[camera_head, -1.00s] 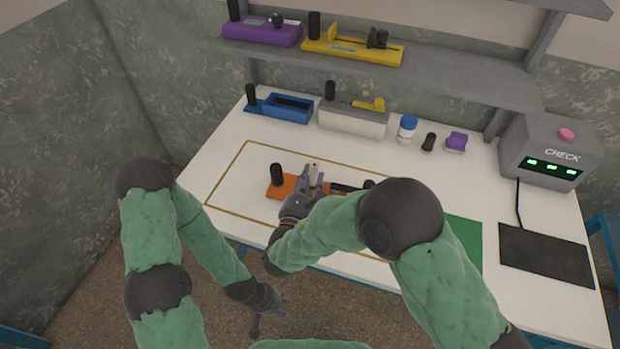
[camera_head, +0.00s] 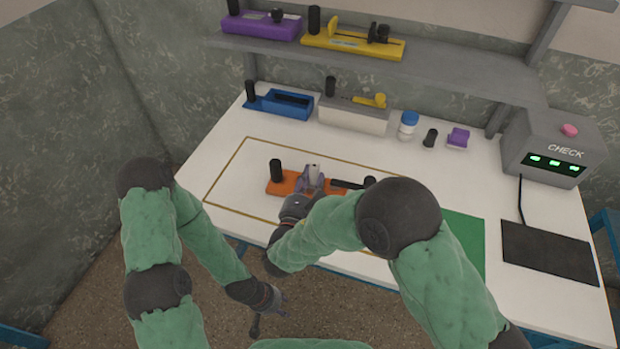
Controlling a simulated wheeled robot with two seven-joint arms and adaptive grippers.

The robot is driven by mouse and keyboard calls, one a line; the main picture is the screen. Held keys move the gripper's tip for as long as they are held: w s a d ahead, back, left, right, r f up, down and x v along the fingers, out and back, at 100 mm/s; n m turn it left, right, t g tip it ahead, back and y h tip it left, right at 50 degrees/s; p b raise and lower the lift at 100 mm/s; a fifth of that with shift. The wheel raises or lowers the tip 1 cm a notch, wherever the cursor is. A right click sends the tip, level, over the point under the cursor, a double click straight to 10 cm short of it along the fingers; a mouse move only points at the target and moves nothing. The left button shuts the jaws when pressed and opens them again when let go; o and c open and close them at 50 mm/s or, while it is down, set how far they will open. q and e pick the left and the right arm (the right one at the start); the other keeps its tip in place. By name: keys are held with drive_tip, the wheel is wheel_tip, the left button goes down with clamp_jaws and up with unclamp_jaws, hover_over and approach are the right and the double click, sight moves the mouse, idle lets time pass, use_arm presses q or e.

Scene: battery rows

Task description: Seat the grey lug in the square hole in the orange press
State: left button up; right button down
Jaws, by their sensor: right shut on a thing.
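The orange press (camera_head: 284,187) lies inside the gold outline on the white table. It has a black upright knob at its left end and a dark lever on its right. My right gripper (camera_head: 313,176) is over the middle of the press, shut on the small grey lug (camera_head: 314,170). Only the lug's pale top shows between the fingers. The square hole is hidden behind the gripper, so I cannot tell whether the lug is in it. My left gripper (camera_head: 277,306) hangs low in front of the table, away from the press; its jaws are too small to read.
A blue fixture (camera_head: 284,106), a grey-white fixture (camera_head: 350,118), a blue-capped bottle (camera_head: 408,125), a black piece (camera_head: 430,138) and a purple piece (camera_head: 458,138) stand along the back. A CHECK box (camera_head: 545,150) stands right. The shelf (camera_head: 450,80) overhangs the back. The table's left is clear.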

drive_tip(key=shift+f, duration=0.1)
drive_tip(key=c, duration=0.8)
unclamp_jaws()
drive_tip(key=shift+s+f, duration=0.1)
drive_tip(key=shift+f, duration=0.25)
drive_tip(key=shift+s, duration=0.3)
drive_tip(key=v, duration=0.7)
drive_tip(key=r+v, duration=0.1)
drive_tip(key=v, duration=0.3)
drive_tip(key=shift+a, duration=0.15)
